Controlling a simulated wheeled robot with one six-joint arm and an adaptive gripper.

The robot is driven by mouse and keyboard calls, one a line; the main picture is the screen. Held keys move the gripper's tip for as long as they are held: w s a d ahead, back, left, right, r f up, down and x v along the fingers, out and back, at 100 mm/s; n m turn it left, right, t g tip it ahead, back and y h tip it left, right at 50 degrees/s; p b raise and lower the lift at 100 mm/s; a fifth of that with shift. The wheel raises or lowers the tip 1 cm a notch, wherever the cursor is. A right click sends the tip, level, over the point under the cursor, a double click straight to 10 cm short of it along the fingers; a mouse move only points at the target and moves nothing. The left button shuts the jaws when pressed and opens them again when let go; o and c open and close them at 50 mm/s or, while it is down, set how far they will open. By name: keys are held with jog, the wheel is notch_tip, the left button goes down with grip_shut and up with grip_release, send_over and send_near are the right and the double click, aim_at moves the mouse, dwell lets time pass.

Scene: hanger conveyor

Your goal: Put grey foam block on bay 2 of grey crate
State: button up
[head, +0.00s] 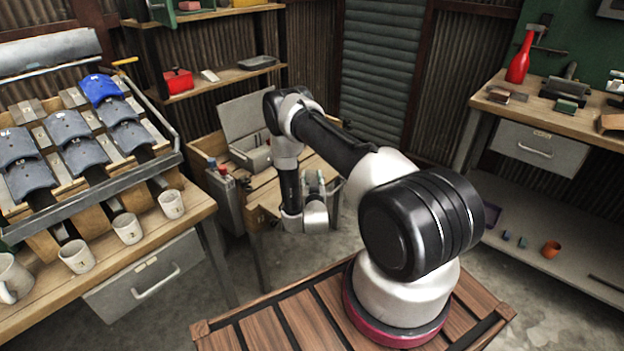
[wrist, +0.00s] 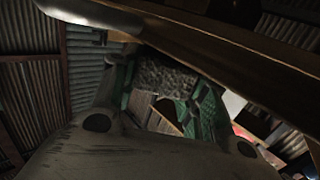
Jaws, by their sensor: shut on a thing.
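My gripper (head: 316,184) hangs low in front of the wooden bench in the head view. In the wrist view its green-padded fingers (wrist: 163,88) are shut on a dark, speckled grey foam block (wrist: 165,76). The block is held between the fingertips, and its lower part is hard to make out. In the head view the block can hardly be told apart from the gripper. I cannot tell for sure which container is the grey crate. An open grey box (head: 252,157) with a raised lid stands on the bench behind my gripper. No bay numbers are readable on it.
A sloped rack of blue-grey curved pieces (head: 83,157) stands at left, with several white mugs (head: 128,228) before it. A shelf (head: 225,78) is behind. A workbench (head: 560,118) with a red bottle (head: 519,62) is at right. In the wrist view a wooden edge (wrist: 230,52) passes close above.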

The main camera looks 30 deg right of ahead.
jog(key=shift+f, duration=0.2)
jog(key=o, duration=0.7)
